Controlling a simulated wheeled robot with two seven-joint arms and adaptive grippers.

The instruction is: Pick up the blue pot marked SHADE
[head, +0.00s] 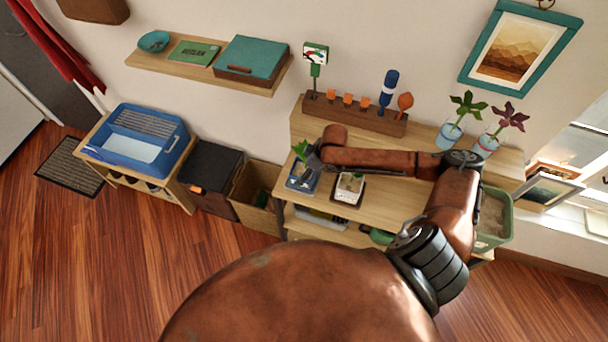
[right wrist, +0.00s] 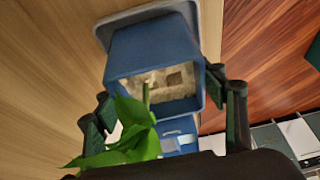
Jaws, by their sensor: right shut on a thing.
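A blue pot (head: 301,181) with a green leafy plant stands at the left end of the wooden bench's top. In the right wrist view the square blue pot (right wrist: 152,48) shows pale soil and green leaves (right wrist: 130,138), with a grey-white saucer (right wrist: 212,18) at its base. My right gripper (head: 311,165) is shut on the pot, with a dark finger on each side. I cannot tell whether the pot is clear of the saucer. No SHADE marking is readable. My left gripper is not in view.
A wooden rack (head: 355,113) with tools is behind. Two glass vases (head: 449,135) with cuttings stand at the right. A wicker basket (head: 255,198) is left of the bench.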

